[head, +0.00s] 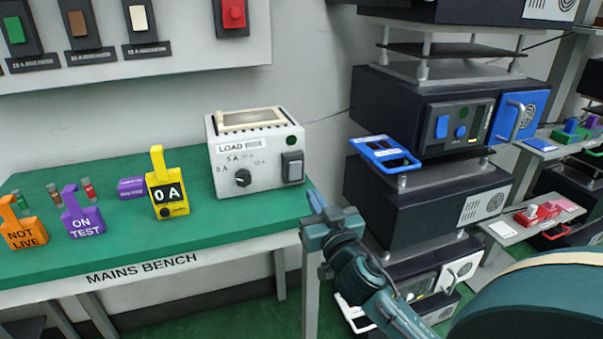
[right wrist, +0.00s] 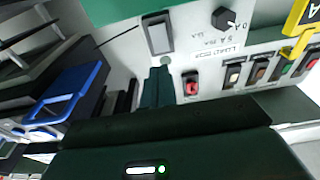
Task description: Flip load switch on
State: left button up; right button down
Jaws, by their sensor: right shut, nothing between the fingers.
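The white load box (head: 222,184) stands at the back right of the green bench. Its load switch (head: 292,167) is a dark-framed grey rocker on the right of the front face, below a dark green round indicator (head: 291,141). A black dial (head: 243,178) sits to its left. My right gripper (head: 316,200) is shut and empty, in front of and below the switch at the bench's right end, apart from it in the head view. The right wrist view shows the switch (right wrist: 158,33) just beyond the fingertips (right wrist: 158,73). My left gripper is out of view.
A yellow "0 A" tag (head: 168,195), a purple "ON TEST" tag (head: 83,217) and an orange "NOT LIVE" tag (head: 22,228) stand on the bench (head: 120,250). A dark equipment rack (head: 405,205) with a blue handle (head: 385,153) stands close on the right.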

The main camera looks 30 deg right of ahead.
aim_at(297, 167)
jog(key=x, duration=0.8)
jog(key=shift+w+p, duration=0.35)
jog(key=shift+p, duration=0.05)
jog(key=shift+w+d+r+p, duration=0.15)
jog(key=shift+r+p, duration=0.25)
jog(key=shift+p, duration=0.45)
jog(key=shift+f+g, duration=0.1)
jog(key=shift+g, duration=0.2)
jog(key=shift+f, duration=0.2)
